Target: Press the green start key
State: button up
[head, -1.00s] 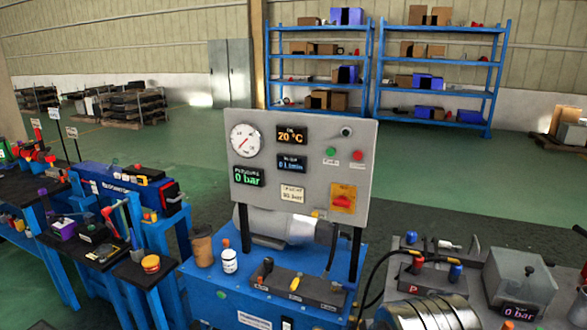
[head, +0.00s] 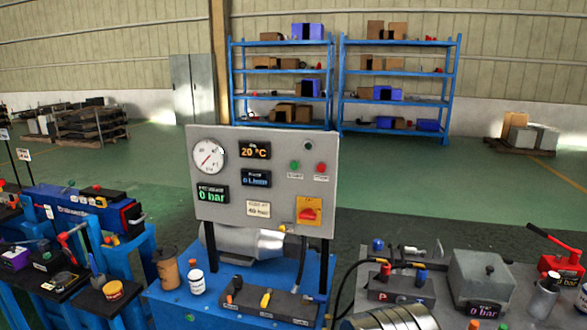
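The green start key (head: 294,164) is a small round button on the upper right part of the grey control panel (head: 228,150), in the head view. A red key (head: 321,167) sits just right of it, each with a small label below. The panel stands on black posts on a blue power unit. Its displays read 20 °C, 0 L/min and 0 bar. Nothing covers the green key. My gripper is not in view.
Below the panel, a blue bench top (head: 180,288) carries a brown cup (head: 167,268), a white can (head: 197,283) and a dark valve block (head: 270,303). A grey table with fittings and a red hand pump (head: 559,258) is at right. A blue workbench is at left.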

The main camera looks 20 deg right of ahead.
grip_shut()
dwell(1.5)
